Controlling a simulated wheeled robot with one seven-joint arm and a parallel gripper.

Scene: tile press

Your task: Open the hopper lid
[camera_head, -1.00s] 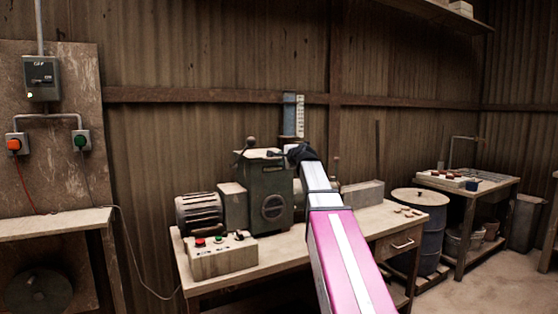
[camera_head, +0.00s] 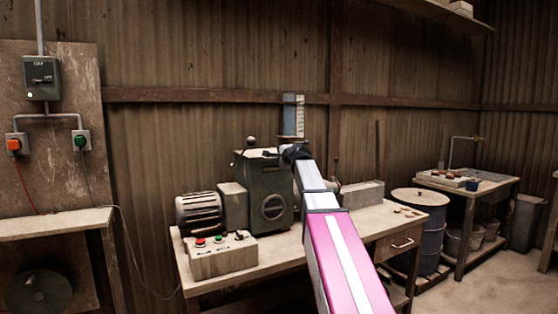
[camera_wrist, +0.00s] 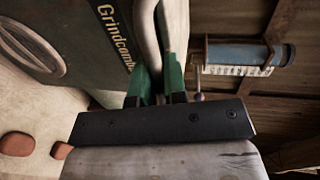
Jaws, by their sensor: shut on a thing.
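The green grinding machine (camera_head: 270,196) stands on the bench, with the hopper lid (camera_head: 260,153) across its top. The lid looks about flat in the head view, though its right end is hidden by my gripper. My gripper (camera_head: 286,151) is at the top right edge of the machine. In the wrist view its two green fingers (camera_wrist: 160,85) are shut on a pale grey edge (camera_wrist: 149,40) beside the machine's lettered side. This edge seems to be part of the lid; the exact contact is partly hidden.
A motor (camera_head: 200,212) and a control box with buttons (camera_head: 220,254) are left of the machine. A grey block (camera_head: 363,194) lies on the bench (camera_head: 320,246) to the right. A blue cylinder with a scale (camera_head: 292,115) is on the wall behind; it also shows in the wrist view (camera_wrist: 236,54).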

